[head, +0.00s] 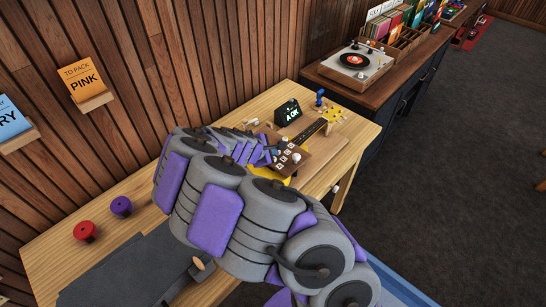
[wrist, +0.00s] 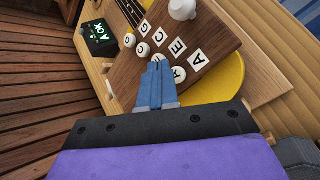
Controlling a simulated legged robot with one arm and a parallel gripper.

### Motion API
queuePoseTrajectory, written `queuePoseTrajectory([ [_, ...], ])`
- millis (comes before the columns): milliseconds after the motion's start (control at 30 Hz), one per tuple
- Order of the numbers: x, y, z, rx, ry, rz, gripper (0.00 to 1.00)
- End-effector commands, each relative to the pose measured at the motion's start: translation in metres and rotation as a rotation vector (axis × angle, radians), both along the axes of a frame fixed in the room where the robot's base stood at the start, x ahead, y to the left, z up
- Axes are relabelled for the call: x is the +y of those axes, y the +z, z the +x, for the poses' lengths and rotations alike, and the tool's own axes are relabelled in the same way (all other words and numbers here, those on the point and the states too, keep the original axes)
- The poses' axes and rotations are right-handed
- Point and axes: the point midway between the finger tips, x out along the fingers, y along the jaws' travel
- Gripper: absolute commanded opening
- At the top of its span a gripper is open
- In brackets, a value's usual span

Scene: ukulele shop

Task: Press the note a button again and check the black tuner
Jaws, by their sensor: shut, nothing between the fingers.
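The black tuner (head: 288,112) stands upright at the back of the workbench, and its screen reads "A OK" in the head view. The tuner (wrist: 98,36) shows the same reading in green in the wrist view. A brown wooden board (wrist: 205,30) carries a row of round white lettered buttons beside square letter labels. The A button (wrist: 179,75) is at the near end of the row. My gripper (wrist: 159,66) has its blue fingers shut and empty, with the tips over the row next to the A button. I cannot tell whether they touch it.
A white knob (wrist: 182,9) rises from the board. A yellow body (wrist: 222,85) lies beneath it. Red (head: 85,231) and purple (head: 121,206) spools sit at the bench's left. A record player (head: 356,64) stands on the dark cabinet.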

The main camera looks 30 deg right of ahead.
Motion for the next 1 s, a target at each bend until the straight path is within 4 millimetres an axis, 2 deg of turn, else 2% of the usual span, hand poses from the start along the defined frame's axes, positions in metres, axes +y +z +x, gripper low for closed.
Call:
queuePoseTrajectory([
  [267, 0.000, 0.001, 0.000, 0.000, 0.000, 0.000, 0.00],
  [800, 0.000, 0.047, 0.000, -0.001, -0.001, 0.000, 0.00],
  [1000, 0.000, 0.050, 0.000, 0.000, 0.000, 0.000, 0.00],
])
